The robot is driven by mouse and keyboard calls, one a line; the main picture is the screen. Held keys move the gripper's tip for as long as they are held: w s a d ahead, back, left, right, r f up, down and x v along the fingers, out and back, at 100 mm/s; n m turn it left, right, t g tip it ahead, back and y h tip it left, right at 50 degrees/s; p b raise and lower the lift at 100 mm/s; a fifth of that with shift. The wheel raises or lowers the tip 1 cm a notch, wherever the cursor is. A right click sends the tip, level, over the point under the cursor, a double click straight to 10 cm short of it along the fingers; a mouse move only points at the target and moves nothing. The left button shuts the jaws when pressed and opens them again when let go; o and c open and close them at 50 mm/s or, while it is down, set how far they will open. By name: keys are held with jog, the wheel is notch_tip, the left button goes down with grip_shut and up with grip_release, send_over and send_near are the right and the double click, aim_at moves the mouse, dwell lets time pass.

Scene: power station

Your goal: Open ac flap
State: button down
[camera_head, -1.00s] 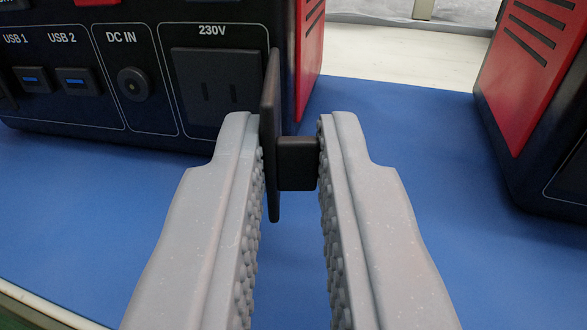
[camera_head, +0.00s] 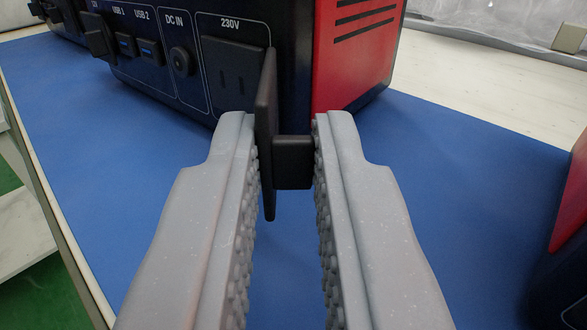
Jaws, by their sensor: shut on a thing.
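The AC flap (camera_head: 266,130) is a thin black plate with a block-shaped knob (camera_head: 293,162). It stands swung out, nearly edge-on to the camera, in front of the 230V socket panel (camera_head: 232,80). My gripper (camera_head: 287,150) is shut on the flap, with the plate against the left finger and the knob reaching to the right finger. The socket area behind the flap shows dark slots. The flap's hinge is at the right edge of the 230V panel. The black and red power station (camera_head: 296,75) stands upright on the blue mat.
The station's front also carries a DC IN port (camera_head: 182,61), USB ports (camera_head: 150,51) and a black part sticking out (camera_head: 100,40) at the left. Another red and black unit (camera_head: 565,225) stands at the right edge. The blue mat (camera_head: 440,170) is clear between them.

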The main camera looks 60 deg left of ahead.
jog(key=shift+w+a+n+g+y, duration=0.1)
jog(key=shift+n+g+y, duration=0.35)
jog(key=shift+g, duration=0.25)
jog(key=c, duration=1.5)
grip_release()
jog(key=shift+d, duration=0.45)
jog(key=v, duration=1.3)
jog(key=shift+s+a+p, duration=0.1)
jog(key=shift+s+p, duration=0.15)
jog(key=shift+p, duration=0.1)
